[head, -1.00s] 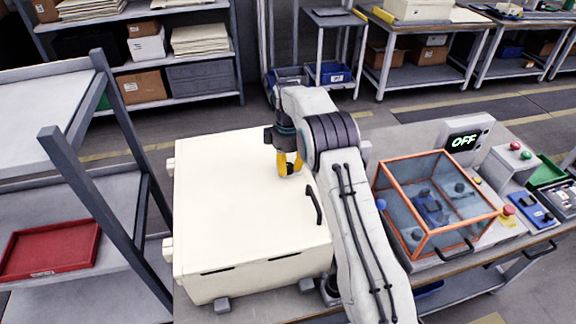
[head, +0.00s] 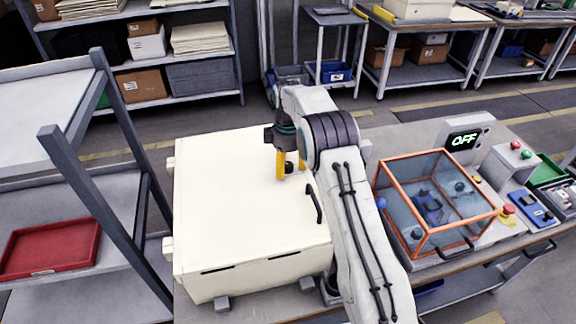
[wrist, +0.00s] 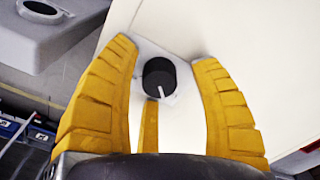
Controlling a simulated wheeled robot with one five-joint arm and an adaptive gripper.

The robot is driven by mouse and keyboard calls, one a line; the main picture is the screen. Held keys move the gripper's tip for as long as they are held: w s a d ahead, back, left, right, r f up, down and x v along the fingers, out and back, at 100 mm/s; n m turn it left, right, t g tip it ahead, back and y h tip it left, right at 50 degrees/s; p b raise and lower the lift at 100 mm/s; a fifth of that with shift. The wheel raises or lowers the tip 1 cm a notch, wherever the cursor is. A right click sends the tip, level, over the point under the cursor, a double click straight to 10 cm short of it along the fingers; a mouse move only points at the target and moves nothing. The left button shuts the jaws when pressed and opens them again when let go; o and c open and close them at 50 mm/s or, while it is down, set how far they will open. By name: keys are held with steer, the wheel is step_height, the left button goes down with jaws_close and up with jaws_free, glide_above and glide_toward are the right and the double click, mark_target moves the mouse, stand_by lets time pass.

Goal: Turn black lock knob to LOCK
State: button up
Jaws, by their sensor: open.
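The black lock knob (wrist: 159,77) is a short round knob with a white pointer line, on a pale plate in the wrist view. Its line points down and slightly right in that picture. My gripper (wrist: 166,60) is open, with yellow fingers on both sides of the knob and a third finger below it. I see no clear contact. In the head view my gripper (head: 287,178) points down over the top of the cream cabinet (head: 235,235). The knob shows only as a small dark spot between the fingers there. No LOCK marking is readable.
A black handle (head: 314,204) stands on the cabinet top close to my gripper. An orange-framed clear box (head: 418,238) and a display reading OFF (head: 464,141) are to the right. A grey rack with a red tray (head: 50,248) stands at left.

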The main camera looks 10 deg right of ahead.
mark_target(288, 164)
step_height(288, 164, up, 12)
stand_by(0.8)
stand_by(0.4)
